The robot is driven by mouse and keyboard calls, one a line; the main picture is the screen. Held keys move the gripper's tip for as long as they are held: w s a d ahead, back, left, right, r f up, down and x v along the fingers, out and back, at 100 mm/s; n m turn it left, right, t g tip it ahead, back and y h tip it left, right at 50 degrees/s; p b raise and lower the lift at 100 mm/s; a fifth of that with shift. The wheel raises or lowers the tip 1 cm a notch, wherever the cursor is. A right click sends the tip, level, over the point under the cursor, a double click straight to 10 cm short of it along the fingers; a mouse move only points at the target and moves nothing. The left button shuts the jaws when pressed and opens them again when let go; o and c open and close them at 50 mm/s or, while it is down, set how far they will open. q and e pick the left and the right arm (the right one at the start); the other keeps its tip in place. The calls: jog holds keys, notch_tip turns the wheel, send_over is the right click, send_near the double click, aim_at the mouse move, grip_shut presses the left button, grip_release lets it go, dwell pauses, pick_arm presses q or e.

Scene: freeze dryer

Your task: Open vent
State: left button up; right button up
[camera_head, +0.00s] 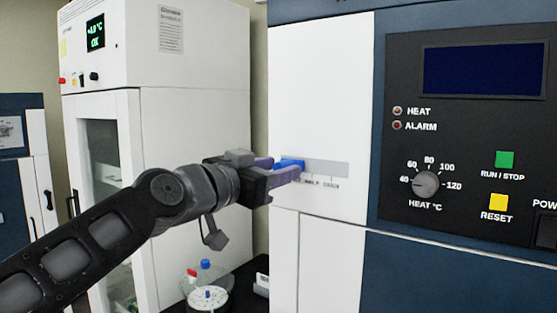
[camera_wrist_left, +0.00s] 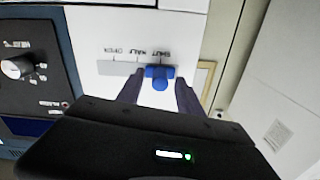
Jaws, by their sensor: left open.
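The vent control is a blue handle (camera_head: 291,163) on a grey slot plate (camera_head: 328,168) on the white front panel. It sits at the left end of the plate in the head view. In the left wrist view, which is upside down, the blue handle (camera_wrist_left: 159,73) is by the SHUT mark, with HALF and OPEN further along the plate (camera_wrist_left: 120,68). My left gripper (camera_head: 282,168) is at the panel, open, its fingers on either side of the handle. In the left wrist view the fingers (camera_wrist_left: 158,88) straddle it; whether they touch it I cannot tell.
A control panel with a heat dial (camera_head: 426,184), a green button (camera_head: 505,159) and a yellow button (camera_head: 498,204) is to the right. A white cabinet (camera_head: 195,150) stands behind my left arm. A small round rack (camera_head: 208,298) with coloured caps is below.

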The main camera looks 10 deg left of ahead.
pick_arm(q)
jog(key=shift+w+d, duration=0.15)
jog(key=shift+w, duration=0.25)
jog(key=shift+c, duration=0.4)
grip_shut()
dwell(0.8)
